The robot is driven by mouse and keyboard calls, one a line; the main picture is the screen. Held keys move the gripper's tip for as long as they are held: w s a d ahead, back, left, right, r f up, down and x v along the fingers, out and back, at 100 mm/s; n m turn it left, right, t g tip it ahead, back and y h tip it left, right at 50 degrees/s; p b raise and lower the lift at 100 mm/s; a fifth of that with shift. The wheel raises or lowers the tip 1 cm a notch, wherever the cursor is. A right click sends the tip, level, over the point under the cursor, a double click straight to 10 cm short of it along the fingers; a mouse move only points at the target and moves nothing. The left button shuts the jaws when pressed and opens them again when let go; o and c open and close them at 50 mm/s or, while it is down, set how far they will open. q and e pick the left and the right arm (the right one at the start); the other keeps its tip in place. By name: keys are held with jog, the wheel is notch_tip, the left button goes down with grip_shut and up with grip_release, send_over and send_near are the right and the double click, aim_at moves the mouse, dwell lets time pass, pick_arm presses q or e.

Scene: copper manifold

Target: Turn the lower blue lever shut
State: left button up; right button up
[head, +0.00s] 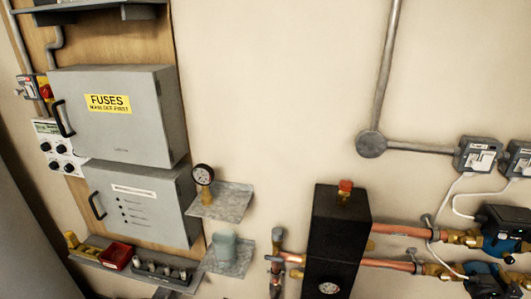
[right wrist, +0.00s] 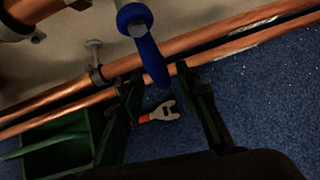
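A blue lever (right wrist: 148,48) hangs from a copper pipe fitting at the top of the right wrist view, its free end pointing down. My right gripper (right wrist: 158,75) is open, with its two dark fingers apart. The lever's lower end shows between the fingertips; I cannot tell whether either finger touches it. No blue lever can be made out in the head view, and neither gripper shows there. Only one blue lever is visible, so I cannot tell from these frames whether it is the lower one.
Copper pipes (right wrist: 225,38) run slantwise behind the lever. A green crate (right wrist: 56,145) and an orange-handled tool (right wrist: 160,113) lie below, near a blue speckled floor (right wrist: 265,85). The head view shows a black box (head: 338,235), blue pumps (head: 497,245) and a grey fuse cabinet (head: 120,135).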

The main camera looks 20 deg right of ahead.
jog(key=s+a+f+n+g+y+p, duration=0.1)
jog(key=s+a+f+n+g, duration=0.15)
jog(key=s+a+n, duration=0.45)
jog(key=s+a+f+n+g+y, duration=0.1)
jog(key=s+a+f+n, duration=0.2)
jog(key=s+n, duration=0.7)
jog(key=s+a+f+n+g+y+p, duration=0.1)
jog(key=s+a+f+n+y, duration=0.15)
jog(key=s+a+n, duration=0.45)
jog(key=s+a+n+g, duration=0.1)
jog(key=s+a+n, duration=0.4)
jog(key=n, duration=0.5)
jog(key=s+a+n+g+p, duration=0.1)
jog(key=s+a+n, duration=0.4)
jog(key=a+n, duration=0.5)
jog(key=shift+s+a+f+n, duration=0.15)
jog(key=shift+a+f+n, duration=0.1)
jog(key=shift+f+n, duration=0.1)
